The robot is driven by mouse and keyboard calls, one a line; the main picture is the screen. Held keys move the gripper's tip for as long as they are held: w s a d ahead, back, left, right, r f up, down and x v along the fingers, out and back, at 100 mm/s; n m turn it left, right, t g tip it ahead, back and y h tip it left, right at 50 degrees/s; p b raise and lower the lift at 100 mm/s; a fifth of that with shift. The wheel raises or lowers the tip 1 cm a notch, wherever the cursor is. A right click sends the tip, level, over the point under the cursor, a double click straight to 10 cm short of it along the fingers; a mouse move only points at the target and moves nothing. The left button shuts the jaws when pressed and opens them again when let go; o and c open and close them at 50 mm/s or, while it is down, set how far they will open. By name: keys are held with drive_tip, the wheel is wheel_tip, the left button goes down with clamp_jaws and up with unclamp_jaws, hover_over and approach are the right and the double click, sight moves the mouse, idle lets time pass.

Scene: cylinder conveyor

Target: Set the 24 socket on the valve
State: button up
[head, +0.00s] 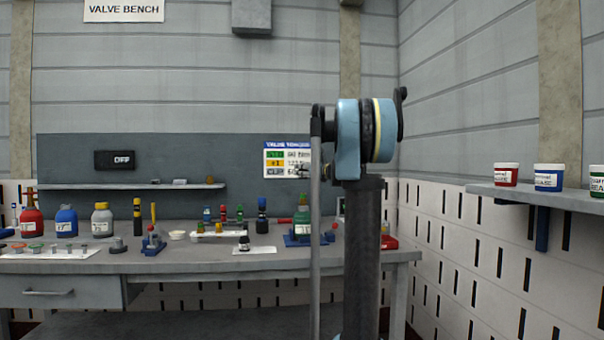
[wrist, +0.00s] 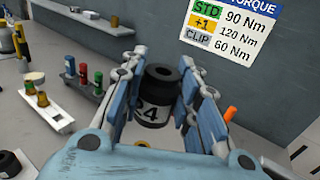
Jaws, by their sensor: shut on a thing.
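The 24 socket (wrist: 154,100) is a dark cylinder with a white band marked "24" and an open hole in its top. In the wrist view my gripper (wrist: 155,85) is shut on it, with a blue finger on each side. It is held above the bench, near the back panel. A green valve-like body (head: 301,222) sits in a blue holder on the bench in the head view, partly hidden by my arm. I cannot tell whether the socket touches anything below. A small yellow part (wrist: 143,145) shows under the socket, mostly hidden by my gripper.
A white rack (wrist: 62,108) with several coloured pieces lies left of my gripper in the wrist view. On the bench (head: 160,262), red (head: 31,222), blue (head: 66,222) and grey (head: 102,221) bottle-like bodies stand at the left. A torque chart (head: 287,160) hangs on the back panel.

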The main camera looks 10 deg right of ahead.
drive_tip(key=shift+f, duration=2.85)
drive_tip(key=shift+s+f, duration=0.1)
drive_tip(key=shift+f, duration=2.15)
drive_tip(key=o, duration=1.2)
drive_tip(key=shift+r, duration=3)
